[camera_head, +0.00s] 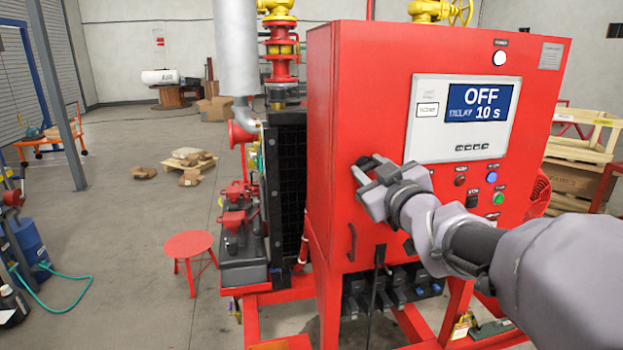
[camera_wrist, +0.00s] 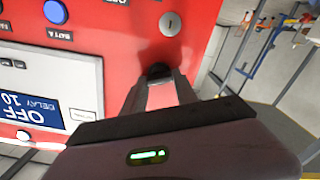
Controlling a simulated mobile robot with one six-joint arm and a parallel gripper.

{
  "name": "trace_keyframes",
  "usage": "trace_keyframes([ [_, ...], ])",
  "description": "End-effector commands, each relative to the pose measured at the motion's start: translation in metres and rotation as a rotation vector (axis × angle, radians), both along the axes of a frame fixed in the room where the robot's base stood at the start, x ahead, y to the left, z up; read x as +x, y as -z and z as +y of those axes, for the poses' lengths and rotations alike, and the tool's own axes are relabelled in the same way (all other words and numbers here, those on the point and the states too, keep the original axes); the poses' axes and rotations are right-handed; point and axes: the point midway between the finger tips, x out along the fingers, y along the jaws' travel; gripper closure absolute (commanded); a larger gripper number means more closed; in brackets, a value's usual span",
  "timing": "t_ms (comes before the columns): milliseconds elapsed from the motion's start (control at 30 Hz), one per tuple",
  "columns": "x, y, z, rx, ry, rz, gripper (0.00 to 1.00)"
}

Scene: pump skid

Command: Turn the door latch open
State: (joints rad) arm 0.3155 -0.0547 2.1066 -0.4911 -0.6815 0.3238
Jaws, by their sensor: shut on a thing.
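The door latch (camera_wrist: 158,70) shows in the wrist view as a small dark piece on the red cabinet door (camera_wrist: 125,65), between my fingertips. My gripper (camera_wrist: 161,84) is shut on it, and the fingers hide part of it. In the head view my gripper (camera_head: 368,170) reaches from the right to the left part of the red cabinet's front (camera_head: 350,110), below and left of the display panel. The latch is hidden by the fingers there, and its turn angle cannot be told. The door looks closed.
A round silver slotted lock (camera_wrist: 171,24) sits near the latch. The display panel (camera_head: 461,118) reads OFF, with several buttons below it.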

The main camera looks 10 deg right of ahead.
Motion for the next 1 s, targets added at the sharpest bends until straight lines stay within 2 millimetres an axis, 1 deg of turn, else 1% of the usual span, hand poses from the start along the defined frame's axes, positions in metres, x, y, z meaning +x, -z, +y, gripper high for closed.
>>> trace_keyframes([
  [33,-0.0001,0.004,0.0003,-0.041,0.0,-0.002,1.0],
  [700,-0.0001,0.0045,0.002,-0.676,0.0,-0.024,1.0],
  [1000,-0.0002,0.0044,0.0022,-0.923,0.0,-0.032,1.0],
])
